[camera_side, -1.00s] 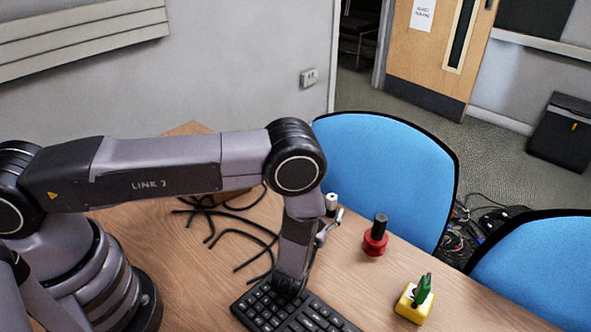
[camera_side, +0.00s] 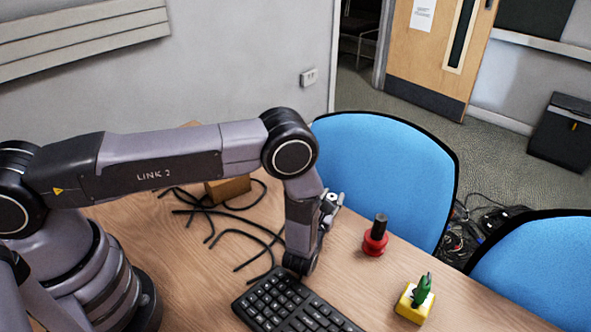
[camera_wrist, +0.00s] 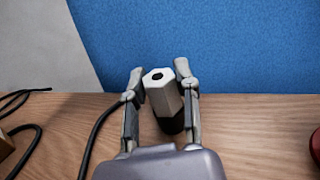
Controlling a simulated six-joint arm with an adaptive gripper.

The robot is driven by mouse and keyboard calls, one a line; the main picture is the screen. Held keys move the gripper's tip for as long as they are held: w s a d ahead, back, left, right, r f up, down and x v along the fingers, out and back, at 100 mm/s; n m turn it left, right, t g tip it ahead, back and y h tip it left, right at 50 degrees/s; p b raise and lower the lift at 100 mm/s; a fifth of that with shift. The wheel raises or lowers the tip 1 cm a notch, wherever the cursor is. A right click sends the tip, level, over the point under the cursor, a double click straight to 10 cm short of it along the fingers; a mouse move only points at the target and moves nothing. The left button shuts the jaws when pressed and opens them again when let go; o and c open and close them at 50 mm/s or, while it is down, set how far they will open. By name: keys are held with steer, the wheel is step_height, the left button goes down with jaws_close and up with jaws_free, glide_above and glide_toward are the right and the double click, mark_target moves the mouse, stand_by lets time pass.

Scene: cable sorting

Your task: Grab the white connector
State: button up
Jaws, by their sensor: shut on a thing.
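The white connector (camera_wrist: 162,92) is a white hexagonal piece with a dark hole in its top and a black lower part. In the wrist view it stands between the two fingers of my gripper (camera_wrist: 159,84), which are closed on its sides. In the side view my gripper (camera_side: 331,205) is near the table's far edge, with the white top of the connector (camera_side: 330,198) showing at the fingers. My arm hides the connector's lower part there, and I cannot tell whether it touches the table.
A red-based black connector (camera_side: 375,238) and a green connector on a yellow base (camera_side: 417,300) stand to the right. A keyboard (camera_side: 290,303) lies in front. Black cables (camera_side: 240,236) and a cardboard box (camera_side: 228,188) lie left. Blue chairs (camera_side: 385,175) stand beyond the table edge.

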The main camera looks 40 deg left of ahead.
jaws_close()
steer(key=shift+r, duration=0.1)
